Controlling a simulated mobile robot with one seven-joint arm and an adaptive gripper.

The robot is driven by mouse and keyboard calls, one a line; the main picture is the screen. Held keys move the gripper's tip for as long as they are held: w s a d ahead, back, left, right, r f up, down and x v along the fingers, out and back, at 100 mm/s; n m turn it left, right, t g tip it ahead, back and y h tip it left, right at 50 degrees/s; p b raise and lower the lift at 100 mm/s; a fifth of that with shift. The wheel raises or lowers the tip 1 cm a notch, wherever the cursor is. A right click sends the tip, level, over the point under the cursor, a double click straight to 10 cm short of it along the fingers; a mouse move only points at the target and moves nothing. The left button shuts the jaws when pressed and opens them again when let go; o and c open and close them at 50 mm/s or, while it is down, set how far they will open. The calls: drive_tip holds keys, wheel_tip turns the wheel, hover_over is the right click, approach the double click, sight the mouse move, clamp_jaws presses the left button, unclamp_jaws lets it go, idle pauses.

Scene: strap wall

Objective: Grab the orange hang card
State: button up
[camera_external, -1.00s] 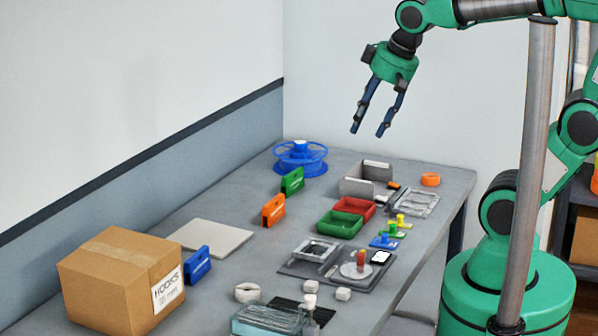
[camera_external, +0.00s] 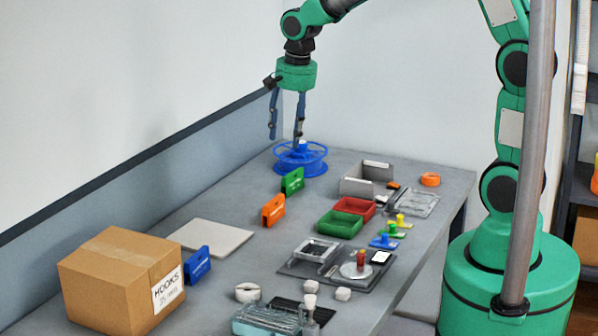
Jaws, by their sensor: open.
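The orange hang card (camera_external: 273,210) stands upright on the grey table, left of the table's middle. A green card (camera_external: 292,181) stands just behind it, and a blue card (camera_external: 197,265) stands nearer the front beside the cardboard box. My gripper (camera_external: 285,142) is open and empty, pointing down. In the picture it shows above the green card and partly in front of the blue spool. It is clear of the orange card, which is fully in view.
A blue spool (camera_external: 300,160) sits at the back. A cardboard box (camera_external: 122,282) stands front left near a flat grey plate (camera_external: 211,238). Green (camera_external: 339,224) and red (camera_external: 354,207) trays and a grey bin (camera_external: 366,180) stand to the right. Bare table lies around the orange card.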

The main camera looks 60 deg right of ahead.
sight(273, 202)
drive_tip(key=w+d+f+m+p, duration=0.1)
drive_tip(key=w+d+f+m, duration=0.1)
drive_tip(key=f, duration=0.3)
drive_tip(key=w+d+f+m+g+p, duration=0.1)
drive_tip(key=w+d+f+m, duration=0.1)
drive_tip(key=w+f, duration=0.3)
drive_tip(key=shift+d+f+m+g, duration=0.3)
drive_tip(key=shift+f+m, duration=0.2)
drive_tip(key=shift+f, duration=0.15)
drive_tip(key=shift+w+f, duration=0.1)
drive_tip(key=shift+f+b, duration=0.6)
drive_tip(key=shift+f, duration=3.6)
drive_tip(key=shift+f, duration=0.1)
drive_tip(key=shift+f+b, duration=0.65)
drive_tip(key=shift+f, duration=1.85)
drive_tip(key=c, duration=0.8)
